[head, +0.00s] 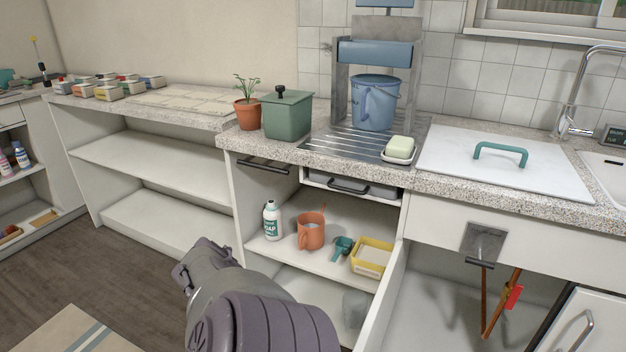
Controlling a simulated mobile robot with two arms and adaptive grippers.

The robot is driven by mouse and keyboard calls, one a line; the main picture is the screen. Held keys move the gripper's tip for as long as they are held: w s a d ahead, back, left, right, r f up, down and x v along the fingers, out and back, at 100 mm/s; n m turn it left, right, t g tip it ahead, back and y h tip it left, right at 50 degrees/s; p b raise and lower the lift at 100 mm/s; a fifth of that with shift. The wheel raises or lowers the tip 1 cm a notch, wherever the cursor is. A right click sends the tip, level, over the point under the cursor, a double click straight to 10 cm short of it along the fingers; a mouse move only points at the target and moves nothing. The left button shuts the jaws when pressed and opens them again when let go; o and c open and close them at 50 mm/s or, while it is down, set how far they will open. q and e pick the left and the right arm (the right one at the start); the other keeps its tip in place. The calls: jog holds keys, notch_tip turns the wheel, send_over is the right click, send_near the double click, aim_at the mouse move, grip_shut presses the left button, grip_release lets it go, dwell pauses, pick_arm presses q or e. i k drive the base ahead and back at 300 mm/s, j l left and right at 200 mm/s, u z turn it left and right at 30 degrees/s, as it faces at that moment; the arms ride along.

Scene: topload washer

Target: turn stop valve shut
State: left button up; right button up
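A red tag-like piece (513,296), which looks like the stop valve's handle, sits on copper-coloured pipes (487,300) in the open cabinet under the counter at the lower right. It is small, and I cannot tell how far it is turned. A grey arm of mine, which I take as the left, comes up from the bottom edge. Its gripper end (188,268) points left, in front of the low shelves and well away from the pipes. Its fingers are not clear enough to tell open from shut. My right gripper is not in view.
A metal plate with a dark bar (484,243) is on the cabinet front above the pipes. An open cabinet door (385,298) stands left of the opening, and a white door with a handle (585,328) is at right. Shelves hold a soap bottle (271,220) and orange mug (311,231).

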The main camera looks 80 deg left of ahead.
aim_at(511, 299)
jog(key=k+j, duration=0.1)
jog(key=j, duration=0.25)
jog(key=k+j, duration=0.1)
jog(key=j, duration=0.25)
jog(key=k+j, duration=0.1)
jog(key=j, duration=0.25)
jog(key=k+j, duration=0.1)
jog(key=j, duration=0.25)
